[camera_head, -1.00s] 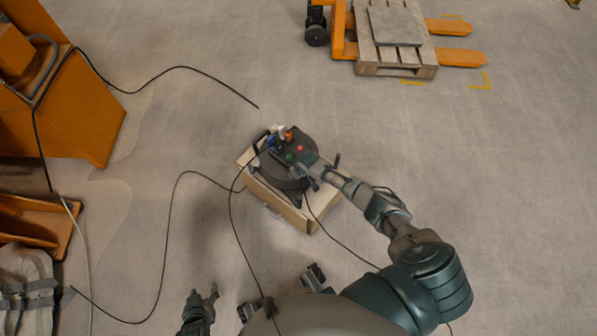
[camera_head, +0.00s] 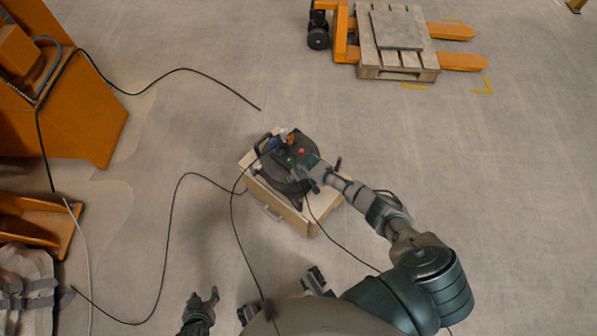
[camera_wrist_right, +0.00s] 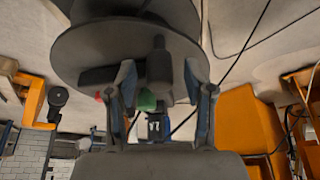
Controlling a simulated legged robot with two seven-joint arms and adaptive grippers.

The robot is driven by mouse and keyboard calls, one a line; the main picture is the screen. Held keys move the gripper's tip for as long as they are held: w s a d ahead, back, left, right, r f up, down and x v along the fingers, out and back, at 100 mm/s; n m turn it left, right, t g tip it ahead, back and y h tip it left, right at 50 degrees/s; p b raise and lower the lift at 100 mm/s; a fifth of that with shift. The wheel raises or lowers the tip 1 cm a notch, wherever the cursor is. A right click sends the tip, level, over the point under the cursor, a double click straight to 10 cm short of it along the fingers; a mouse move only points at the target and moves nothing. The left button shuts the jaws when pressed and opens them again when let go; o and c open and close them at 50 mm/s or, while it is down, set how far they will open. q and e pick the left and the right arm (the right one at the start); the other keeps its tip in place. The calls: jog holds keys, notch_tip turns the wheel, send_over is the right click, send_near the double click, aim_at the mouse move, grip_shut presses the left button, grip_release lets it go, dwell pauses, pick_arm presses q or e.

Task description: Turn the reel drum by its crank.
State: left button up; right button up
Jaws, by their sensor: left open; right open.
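The dark reel drum (camera_head: 279,178) sits on a light wooden box (camera_head: 297,217) in the middle of the head view, with a red and a green spot on its face. My right gripper (camera_head: 311,173) is at the drum's right side. In the right wrist view, the drum's dark disc (camera_wrist_right: 85,50) fills the top. There a dark stub that looks like the crank handle (camera_wrist_right: 159,62) stands between the open fingers of my right gripper (camera_wrist_right: 162,88); I cannot tell whether they touch it. My left gripper (camera_head: 202,300) is open and empty at the bottom, well away from the drum.
A black cable (camera_head: 168,215) winds over the floor to the drum, and more cable runs near my right arm. Orange machinery (camera_head: 85,115) stands at left. An orange pallet truck with a wooden pallet (camera_head: 398,68) is at the top. Floor at right is clear.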

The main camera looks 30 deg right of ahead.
jog(key=v, duration=1.1)
jog(key=shift+r, duration=0.25)
